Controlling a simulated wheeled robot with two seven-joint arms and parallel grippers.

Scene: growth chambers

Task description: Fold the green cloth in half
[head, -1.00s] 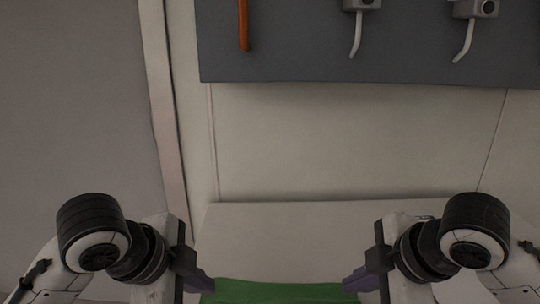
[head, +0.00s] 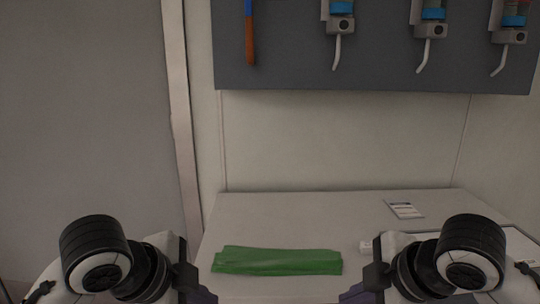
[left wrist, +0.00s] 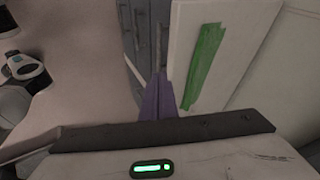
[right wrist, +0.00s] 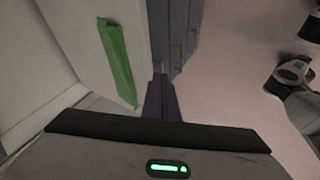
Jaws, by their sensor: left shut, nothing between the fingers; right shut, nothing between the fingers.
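The green cloth (head: 277,262) lies on the white tabletop as a narrow strip, long side across the picture. It also shows in the left wrist view (left wrist: 204,66) and in the right wrist view (right wrist: 118,64). My left gripper (head: 207,296) is at the bottom, left of and nearer than the cloth; its purple fingers are shut and empty in the left wrist view (left wrist: 158,98). My right gripper (head: 350,296) is right of and nearer than the cloth; its purple fingers are shut and empty in the right wrist view (right wrist: 161,98). Neither gripper touches the cloth.
A white table (head: 300,207) stands against the wall. A small label card (head: 404,209) lies at its back right, and a small white object (head: 366,246) lies right of the cloth. A dark wall panel (head: 380,72) with several dispensers hangs above. The table behind the cloth is clear.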

